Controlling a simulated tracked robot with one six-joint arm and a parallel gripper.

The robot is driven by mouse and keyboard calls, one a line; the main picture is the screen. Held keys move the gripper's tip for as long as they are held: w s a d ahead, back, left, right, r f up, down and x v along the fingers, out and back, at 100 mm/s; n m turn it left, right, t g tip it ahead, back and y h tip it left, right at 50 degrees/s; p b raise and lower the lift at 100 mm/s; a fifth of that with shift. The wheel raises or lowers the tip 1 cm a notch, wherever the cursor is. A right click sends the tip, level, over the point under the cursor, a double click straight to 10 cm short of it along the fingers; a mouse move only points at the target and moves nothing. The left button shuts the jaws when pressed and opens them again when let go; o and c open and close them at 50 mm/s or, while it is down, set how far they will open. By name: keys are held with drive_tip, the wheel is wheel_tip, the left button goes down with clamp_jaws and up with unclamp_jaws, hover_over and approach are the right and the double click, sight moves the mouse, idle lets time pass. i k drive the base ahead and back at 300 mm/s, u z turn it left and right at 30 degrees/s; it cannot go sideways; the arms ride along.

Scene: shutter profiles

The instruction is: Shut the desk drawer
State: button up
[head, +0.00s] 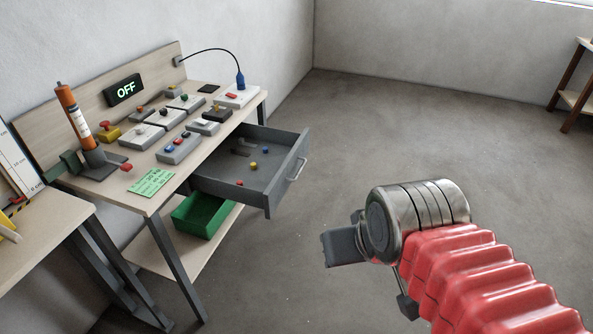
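The desk (170,185) stands at the left against the wall, with a light wood top and dark metal legs. Its grey drawer (262,196) is pulled out under the right part of the desktop. A light handle (297,168) is on the drawer's front panel. Several small coloured pieces and a dark flat part lie inside the drawer. My gripper (340,247) is at the lower middle, to the right of the drawer and apart from it. It points left in the picture. Its fingers show only as a dark block, so any gap between them is unclear.
The desktop holds button boxes, an orange cylinder (74,117), a green note (151,182) and an OFF sign (125,90). A green bin (203,216) sits on the shelf below. Another table (40,235) is at the lower left. The floor right of the drawer is clear.

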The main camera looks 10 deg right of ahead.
sight(264, 188)
drive_tip(key=u, duration=0.05)
drive_tip(key=i, duration=1)
drive_tip(key=z, duration=0.05)
